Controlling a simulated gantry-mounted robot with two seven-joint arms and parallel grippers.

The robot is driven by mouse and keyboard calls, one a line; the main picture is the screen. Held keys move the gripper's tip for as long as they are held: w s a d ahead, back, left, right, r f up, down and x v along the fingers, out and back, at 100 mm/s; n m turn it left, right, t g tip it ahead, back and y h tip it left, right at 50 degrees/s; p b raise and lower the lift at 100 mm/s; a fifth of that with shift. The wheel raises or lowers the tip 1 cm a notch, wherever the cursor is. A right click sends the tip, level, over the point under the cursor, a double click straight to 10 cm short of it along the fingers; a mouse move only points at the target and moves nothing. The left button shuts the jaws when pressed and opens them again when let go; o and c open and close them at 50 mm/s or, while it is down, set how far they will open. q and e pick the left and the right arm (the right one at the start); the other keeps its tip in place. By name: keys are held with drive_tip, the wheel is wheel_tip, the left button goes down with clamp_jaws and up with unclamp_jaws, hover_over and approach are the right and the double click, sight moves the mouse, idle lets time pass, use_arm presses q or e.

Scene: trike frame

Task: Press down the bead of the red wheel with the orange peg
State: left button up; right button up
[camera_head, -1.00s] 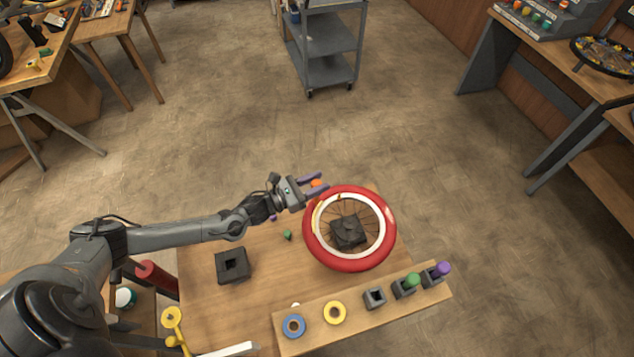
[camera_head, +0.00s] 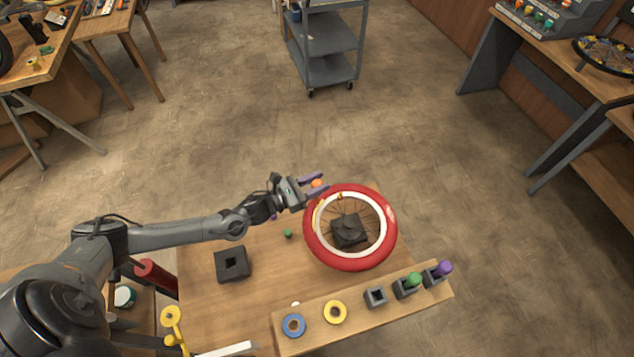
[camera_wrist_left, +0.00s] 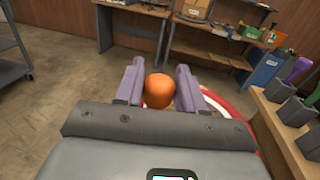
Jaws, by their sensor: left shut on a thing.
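The red wheel (camera_head: 313,241) lies on the wooden table with a white inner rim, thin spokes and a dark block at its centre. My left gripper (camera_head: 316,184) is at the wheel's upper left edge, its purple fingers shut on the orange peg (camera_head: 317,183). The peg's rounded orange top shows between the fingers in the left wrist view (camera_wrist_left: 159,91). Its lower end is hidden, so I cannot tell whether it touches the bead. Part of the red wheel also shows behind the fingers in that view (camera_wrist_left: 221,101). My right gripper is not in view.
A wooden rack (camera_head: 356,324) at the table's front holds a blue ring (camera_head: 293,325), a yellow ring (camera_head: 335,312), a green peg (camera_head: 413,279) and a purple peg (camera_head: 445,268). A black square holder (camera_head: 232,264) stands left of the wheel. A small green piece (camera_head: 288,233) lies between them.

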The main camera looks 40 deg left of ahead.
use_arm(q)
drive_tip(key=shift+f+b, duration=0.5)
drive_tip(key=shift+f, duration=0.1)
idle(0.7)
wheel_tip(320, 180, up, 6)
drive_tip(key=p, duration=0.5)
idle(0.8)
drive_tip(key=shift+a+r, duration=0.1)
